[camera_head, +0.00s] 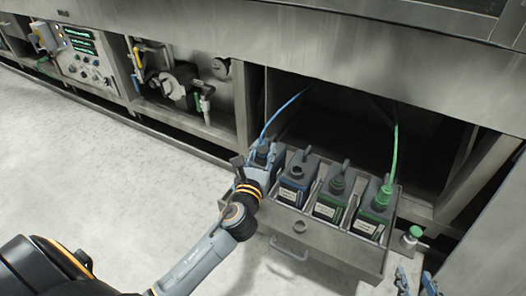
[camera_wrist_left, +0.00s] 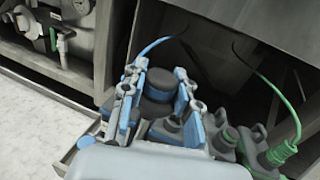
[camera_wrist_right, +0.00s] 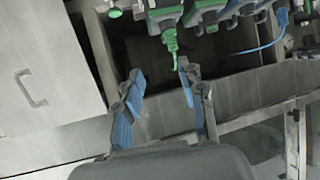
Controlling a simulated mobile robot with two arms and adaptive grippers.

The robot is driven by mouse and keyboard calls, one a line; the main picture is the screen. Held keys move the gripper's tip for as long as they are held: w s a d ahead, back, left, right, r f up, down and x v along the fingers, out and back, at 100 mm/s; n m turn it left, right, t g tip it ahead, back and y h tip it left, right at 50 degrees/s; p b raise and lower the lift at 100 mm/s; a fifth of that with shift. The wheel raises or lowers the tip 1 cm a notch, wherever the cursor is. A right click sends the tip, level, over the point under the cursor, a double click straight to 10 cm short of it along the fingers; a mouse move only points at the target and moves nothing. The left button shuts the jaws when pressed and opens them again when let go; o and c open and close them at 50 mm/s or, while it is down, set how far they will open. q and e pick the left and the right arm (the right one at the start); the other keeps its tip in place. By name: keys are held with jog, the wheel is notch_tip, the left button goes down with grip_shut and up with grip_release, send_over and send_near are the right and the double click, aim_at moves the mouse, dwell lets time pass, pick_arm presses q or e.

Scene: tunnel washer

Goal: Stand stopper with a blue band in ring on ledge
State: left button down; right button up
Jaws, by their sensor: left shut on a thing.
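The blue-banded stopper (camera_wrist_left: 158,88) is dark and round, between the fingers of my left gripper (camera_wrist_left: 155,85) in the left wrist view. This gripper (camera_head: 263,153) is shut on it, over the leftmost can in the head view, and hides most of it there. The second can (camera_head: 296,180) has an open, uncapped neck. The ledge (camera_head: 408,248) is right of the drawer; a green-topped stopper (camera_head: 415,232) stands on it. I cannot make out an empty ring. My right gripper (camera_wrist_right: 158,75) is open and empty, low at the right in the head view (camera_head: 415,281).
The pulled-out drawer (camera_head: 325,248) holds the cans in a row. A blue hose (camera_head: 283,112) rises from the leftmost can and a green hose (camera_head: 395,140) from the rightmost can (camera_head: 372,218). Floor at left is clear.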

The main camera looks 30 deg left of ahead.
aim_at(263, 149)
pick_arm(q)
jog(key=shift+r+p, duration=0.45)
pick_arm(e)
jog(key=shift+s+d+f+g+h, duration=0.15)
jog(key=shift+s+d+f+g, duration=0.15)
jog(key=shift+s+f+g, duration=0.4)
jog(key=shift+s+d+f+g+h, duration=0.15)
jog(key=shift+s+d+f+g, duration=0.25)
jog(key=shift+s+f, duration=0.45)
pick_arm(q)
jog(key=shift+r+p, duration=0.4)
jog(key=shift+p, duration=0.1)
pick_arm(e)
jog(key=shift+s+d+f+g+h, duration=0.1)
jog(key=shift+s+d+f+g, duration=0.1)
jog(key=shift+s+f+g, duration=0.35)
jog(key=shift+s+d+f+g+h, duration=0.1)
jog(key=shift+s+d+f+g, duration=0.25)
jog(key=shift+s, duration=0.4)
jog(key=shift+s+d+f+g+h, duration=0.1)
jog(key=shift+s+f+g, duration=0.25)
jog(key=shift+s+g, duration=0.25)
